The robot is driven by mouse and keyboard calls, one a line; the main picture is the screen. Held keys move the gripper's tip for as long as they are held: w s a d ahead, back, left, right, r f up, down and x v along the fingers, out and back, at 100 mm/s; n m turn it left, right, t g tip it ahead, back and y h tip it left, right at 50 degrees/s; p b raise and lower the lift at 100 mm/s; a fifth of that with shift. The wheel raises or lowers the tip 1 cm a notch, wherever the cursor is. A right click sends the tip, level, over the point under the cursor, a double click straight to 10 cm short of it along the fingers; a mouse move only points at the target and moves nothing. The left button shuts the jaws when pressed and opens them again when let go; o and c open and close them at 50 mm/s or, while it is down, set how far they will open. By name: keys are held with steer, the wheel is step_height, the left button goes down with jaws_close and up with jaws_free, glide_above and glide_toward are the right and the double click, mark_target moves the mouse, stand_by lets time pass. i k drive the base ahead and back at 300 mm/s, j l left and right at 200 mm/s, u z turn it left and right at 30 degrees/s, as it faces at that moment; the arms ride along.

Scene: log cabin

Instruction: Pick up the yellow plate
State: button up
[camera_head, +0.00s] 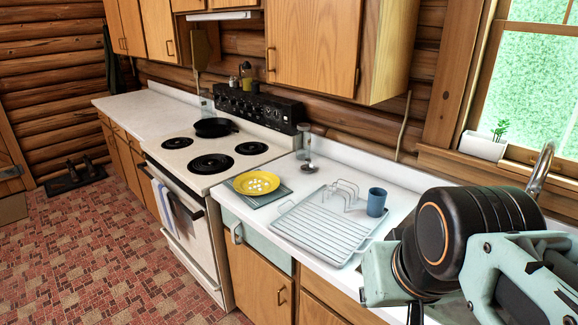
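The yellow plate (248,185) lies on a dark flat mat or board (278,193) on the white counter, just right of the stove. It has several small white spots or bits on its middle; I cannot tell whether they are a pattern or loose pieces. My arm fills the lower right of the head view, apart from the plate and well to its right. My gripper's fingertips are not visible in this view.
A dish rack (322,228) and a blue cup (377,202) stand right of the plate. The stove (213,158) with a black pan (212,127) is to its left. A glass jar (303,141) and ladle (309,168) stand behind. An upper cabinet (312,45) hangs over the counter.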

mark_target(256, 182)
steer(key=i+j+z, duration=0.2)
steer(key=z, duration=0.2)
steer(key=i+j+z, duration=0.1)
steer(key=j+z, duration=0.3)
steer(key=i+j+z, duration=0.2)
steer(key=j+z, duration=0.2)
steer(key=j, duration=0.2)
steer(key=i+j+z, duration=0.1)
steer(key=j, duration=0.4)
steer(key=i+j, duration=0.1)
steer(key=j, duration=0.4)
steer(key=i+j+z, duration=0.15)
steer(key=j, duration=0.4)
steer(key=k, duration=0.05)
